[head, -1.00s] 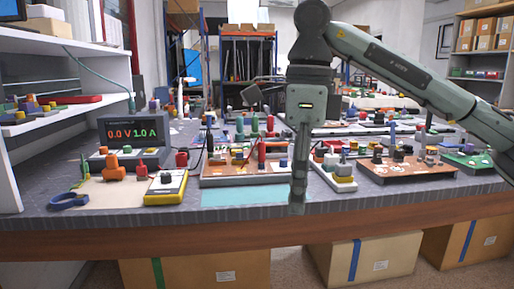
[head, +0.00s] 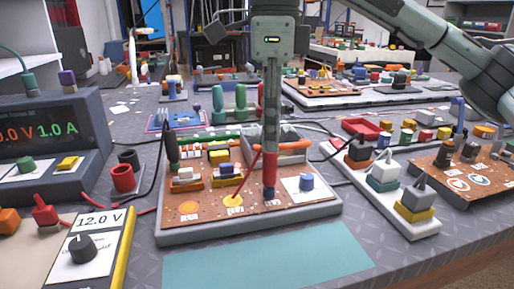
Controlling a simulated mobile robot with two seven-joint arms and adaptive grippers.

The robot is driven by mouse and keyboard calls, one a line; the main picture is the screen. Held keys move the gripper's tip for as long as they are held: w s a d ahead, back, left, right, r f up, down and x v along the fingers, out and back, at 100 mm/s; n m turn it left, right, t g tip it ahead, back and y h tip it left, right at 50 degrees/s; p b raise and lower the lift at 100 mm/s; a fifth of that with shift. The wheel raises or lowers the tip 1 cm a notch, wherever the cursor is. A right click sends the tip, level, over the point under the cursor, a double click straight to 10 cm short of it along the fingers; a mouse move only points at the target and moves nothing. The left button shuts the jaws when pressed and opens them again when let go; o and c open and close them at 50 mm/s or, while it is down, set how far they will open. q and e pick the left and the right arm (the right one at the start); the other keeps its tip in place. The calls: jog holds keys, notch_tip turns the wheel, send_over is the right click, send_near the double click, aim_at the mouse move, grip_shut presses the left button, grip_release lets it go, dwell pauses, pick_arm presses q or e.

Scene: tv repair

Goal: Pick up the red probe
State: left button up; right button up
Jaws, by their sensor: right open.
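The red probe (head: 269,170) stands upright on the brown circuit board (head: 205,210), right of the board's middle. A thin red line slants from near its top down to a yellow spot on the board. My right gripper (head: 272,145) points straight down directly above the probe, its fingers seen edge-on as one narrow bar. It is open. The fingertips overlap the probe's top in the picture, so I cannot tell whether they straddle or touch it. My left gripper is out of view.
A black probe (head: 172,145) stands at the board's left. A yellow multimeter (head: 88,250) and a power supply (head: 55,140) are on the left. The teal mat (head: 265,258) in front is bare.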

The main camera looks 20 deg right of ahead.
aim_at(270, 165)
jog(key=shift+w, duration=0.2)
jog(key=shift+f, duration=0.3)
notch_tip(270, 165, down, 7)
jog(key=shift+f, duration=0.1)
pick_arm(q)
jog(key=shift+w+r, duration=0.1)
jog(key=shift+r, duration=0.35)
pick_arm(e)
jog(key=c, duration=1)
jog(key=shift+r, duration=0.2)
